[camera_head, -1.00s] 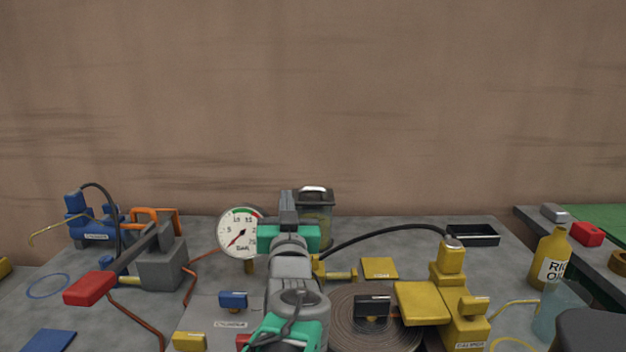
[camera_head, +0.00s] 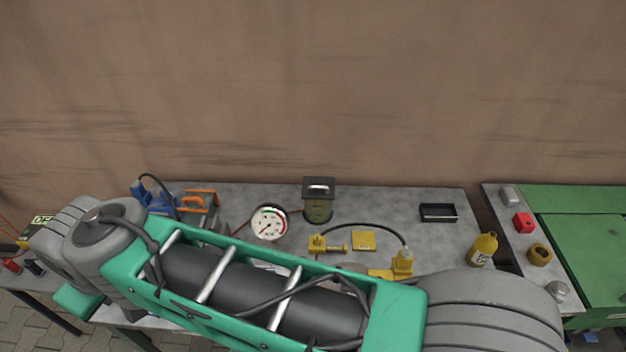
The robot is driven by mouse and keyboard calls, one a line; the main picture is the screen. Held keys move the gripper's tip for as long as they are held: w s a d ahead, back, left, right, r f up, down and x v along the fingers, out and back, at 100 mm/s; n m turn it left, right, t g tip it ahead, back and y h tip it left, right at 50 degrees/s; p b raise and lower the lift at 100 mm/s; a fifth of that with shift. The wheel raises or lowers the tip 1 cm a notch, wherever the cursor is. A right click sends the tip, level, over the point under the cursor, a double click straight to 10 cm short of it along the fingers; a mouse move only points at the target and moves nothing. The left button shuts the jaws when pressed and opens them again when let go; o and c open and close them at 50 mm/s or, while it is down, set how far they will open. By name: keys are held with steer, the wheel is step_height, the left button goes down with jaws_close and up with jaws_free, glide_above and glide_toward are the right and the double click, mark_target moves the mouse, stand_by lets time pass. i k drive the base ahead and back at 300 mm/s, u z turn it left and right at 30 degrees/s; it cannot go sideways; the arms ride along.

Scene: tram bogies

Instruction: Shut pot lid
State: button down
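My gripper is not in view. My green and grey arm crosses the foreground from right to left, in front of the pot and apart from it in the picture, hiding much of the table's front.
A pressure gauge (camera_head: 269,223) stands left of the pot. A yellow pump with a black hose (camera_head: 402,262) and a yellow block (camera_head: 363,241) are to the right. A black tray (camera_head: 438,213) and a yellow bottle (camera_head: 483,249) stand further right. Bare tabletop lies right of the pot.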

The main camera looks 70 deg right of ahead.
mark_target(319, 188)
steer(key=u, duration=0.7)
steer(key=k, duration=0.65)
steer(key=z, duration=0.4)
